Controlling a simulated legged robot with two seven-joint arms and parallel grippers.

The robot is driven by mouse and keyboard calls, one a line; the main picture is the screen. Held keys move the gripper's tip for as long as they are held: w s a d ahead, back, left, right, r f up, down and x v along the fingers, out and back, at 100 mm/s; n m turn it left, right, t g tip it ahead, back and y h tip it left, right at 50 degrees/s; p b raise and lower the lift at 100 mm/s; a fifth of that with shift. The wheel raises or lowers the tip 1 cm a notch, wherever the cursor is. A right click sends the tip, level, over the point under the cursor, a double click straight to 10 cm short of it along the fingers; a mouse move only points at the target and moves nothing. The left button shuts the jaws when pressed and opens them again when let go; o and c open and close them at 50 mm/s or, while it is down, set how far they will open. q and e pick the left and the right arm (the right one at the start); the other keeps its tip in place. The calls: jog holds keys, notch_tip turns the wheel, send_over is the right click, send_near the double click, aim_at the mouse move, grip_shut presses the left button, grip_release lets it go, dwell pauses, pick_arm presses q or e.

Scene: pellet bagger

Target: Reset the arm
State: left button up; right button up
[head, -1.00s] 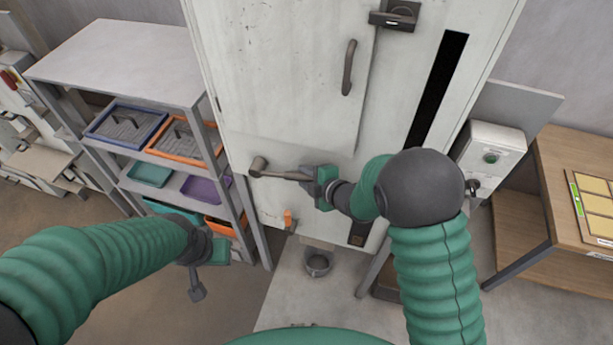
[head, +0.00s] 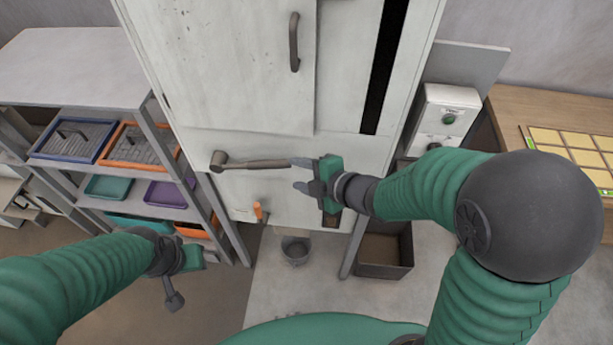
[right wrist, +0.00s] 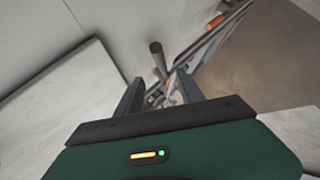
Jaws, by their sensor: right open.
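My right gripper (head: 297,175) is open and empty in front of the pale machine cabinet (head: 240,85). Its upper fingertip appears at the free end of the lever handle (head: 250,164), whose pivot is on the left; whether they touch I cannot tell. In the right wrist view the two dark fingers (right wrist: 160,97) stand apart, with a dark rod (right wrist: 157,55), apparently the lever, ahead of the gap. My left gripper (head: 174,290) hangs at lower left, away from the cabinet; its jaws are too unclear to read.
A shelf rack (head: 78,68) with coloured trays stands left. A small bucket (head: 295,252) sits below the cabinet, beside a dark open box (head: 385,262). An orange-handled item (head: 258,210) is below the lever.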

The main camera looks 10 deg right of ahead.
jog(key=v, duration=0.2)
jog(key=shift+s+d+r, duration=0.1)
jog(key=shift+s+d, duration=0.1)
jog(key=shift+w+a, duration=0.1)
jog(key=shift+a, duration=0.05)
jog(key=s+d+f+m+g+h+b, duration=0.2)
jog(key=d+f+m+h+b, duration=0.4)
jog(key=d+f+m, duration=0.45)
jog(key=s+f+m+g+b, duration=0.3)
jog(key=s+f+m+g, duration=0.2)
jog(key=s+m, duration=0.5)
jog(key=shift+s+f+m+h, duration=0.35)
jog(key=shift+s+f, duration=0.15)
jog(key=shift+f, duration=0.5)
